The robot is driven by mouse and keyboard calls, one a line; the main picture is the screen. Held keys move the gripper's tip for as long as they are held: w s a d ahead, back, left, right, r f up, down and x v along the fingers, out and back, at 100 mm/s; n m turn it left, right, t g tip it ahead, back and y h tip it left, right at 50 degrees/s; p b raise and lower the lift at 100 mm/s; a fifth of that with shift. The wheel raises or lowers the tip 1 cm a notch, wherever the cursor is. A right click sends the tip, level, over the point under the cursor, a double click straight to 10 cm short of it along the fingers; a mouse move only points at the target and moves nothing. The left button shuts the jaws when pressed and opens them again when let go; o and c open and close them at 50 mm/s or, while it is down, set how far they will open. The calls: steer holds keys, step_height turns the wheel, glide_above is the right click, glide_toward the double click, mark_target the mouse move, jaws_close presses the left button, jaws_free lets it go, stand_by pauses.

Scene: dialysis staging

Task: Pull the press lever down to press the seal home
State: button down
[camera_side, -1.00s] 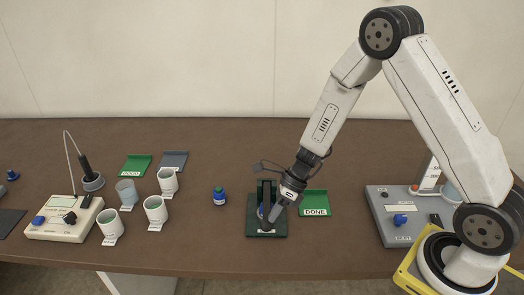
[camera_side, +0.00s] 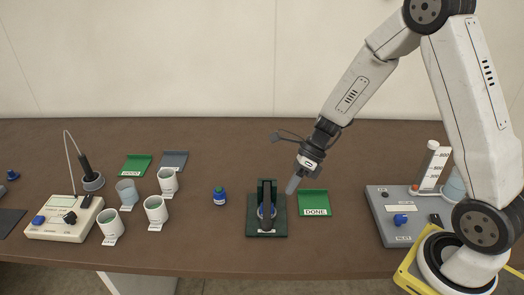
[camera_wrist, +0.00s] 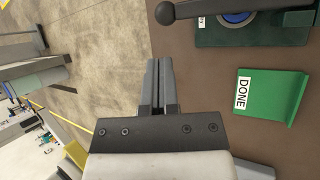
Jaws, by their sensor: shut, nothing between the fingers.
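The dark green press (camera_side: 281,228) stands at the middle of the table, and its base also shows at the top of the wrist view (camera_wrist: 215,38). Its black lever (camera_side: 266,205) runs front to back over the base, and its ball knob (camera_wrist: 165,12) is at the front end. I cannot tell exactly how low the lever sits. A blue round part (camera_wrist: 237,17) lies in the press under the lever, partly hidden. My gripper (camera_side: 290,191) is shut and empty, above and to the right of the press, apart from the lever.
The green DONE tray (camera_side: 314,199) is empty, just right of the press. A grey station (camera_side: 397,225) is at the right, near my base.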

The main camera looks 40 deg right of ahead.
steer(key=shift+v, duration=2.65)
steer(key=shift+s+a, duration=0.15)
steer(key=shift+a, duration=0.05)
steer(key=s+n+t+h, duration=0.1)
steer(key=s+n+h, duration=0.2)
steer(key=n, duration=1.1)
steer(key=s+a+n+t+h, duration=0.1)
steer(key=s+n+h, duration=0.3)
steer(key=n, duration=1)
steer(key=shift+s+r+h, duration=0.25)
steer(key=shift+s+h, duration=0.05)
steer(key=shift+s, duration=0.5)
